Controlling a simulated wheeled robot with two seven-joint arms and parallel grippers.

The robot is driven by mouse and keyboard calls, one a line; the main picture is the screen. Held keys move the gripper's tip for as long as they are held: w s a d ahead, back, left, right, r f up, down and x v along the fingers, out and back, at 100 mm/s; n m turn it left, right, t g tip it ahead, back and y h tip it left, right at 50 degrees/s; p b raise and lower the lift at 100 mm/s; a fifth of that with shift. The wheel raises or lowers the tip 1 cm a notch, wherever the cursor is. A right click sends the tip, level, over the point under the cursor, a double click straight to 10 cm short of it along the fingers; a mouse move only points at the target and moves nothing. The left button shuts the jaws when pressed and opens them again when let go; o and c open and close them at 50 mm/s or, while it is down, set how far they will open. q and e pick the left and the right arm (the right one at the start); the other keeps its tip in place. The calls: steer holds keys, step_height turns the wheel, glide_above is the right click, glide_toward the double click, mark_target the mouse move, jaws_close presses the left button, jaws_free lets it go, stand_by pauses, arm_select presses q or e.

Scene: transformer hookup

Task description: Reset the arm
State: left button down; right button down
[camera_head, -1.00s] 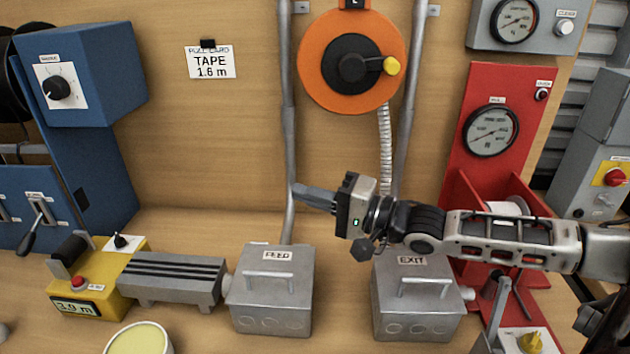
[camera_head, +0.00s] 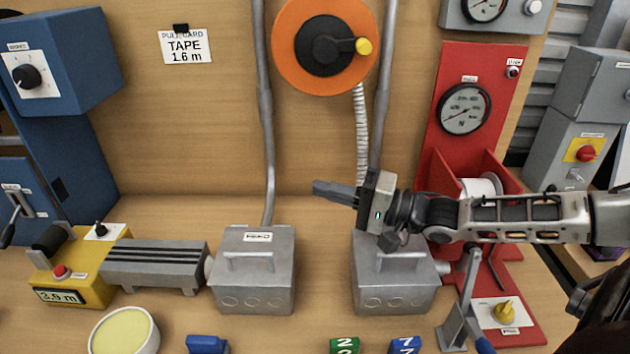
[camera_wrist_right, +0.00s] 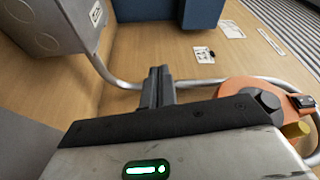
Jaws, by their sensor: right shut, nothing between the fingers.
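My right gripper (camera_head: 325,188) comes in from the right in the head view, pointing left. Its fingers are shut with nothing between them. It hangs above and in front of the exit box (camera_head: 393,290), covering that box's top and label. In the right wrist view the closed fingers (camera_wrist_right: 157,88) stick out ahead, with the wooden back panel beyond them. My left gripper is in neither view.
The feed box (camera_head: 253,275) stands left of the exit box, with metal conduits rising behind. An orange reel (camera_head: 290,60) hangs on the panel. A red puller stand (camera_head: 440,130) is near my right arm.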

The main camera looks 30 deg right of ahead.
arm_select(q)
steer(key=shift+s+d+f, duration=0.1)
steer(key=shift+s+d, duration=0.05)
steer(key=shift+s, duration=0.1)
arm_select(e)
steer(key=shift+s+d+f, duration=0.4)
steer(key=shift+s+d, duration=0.25)
steer(key=shift+d, duration=0.2)
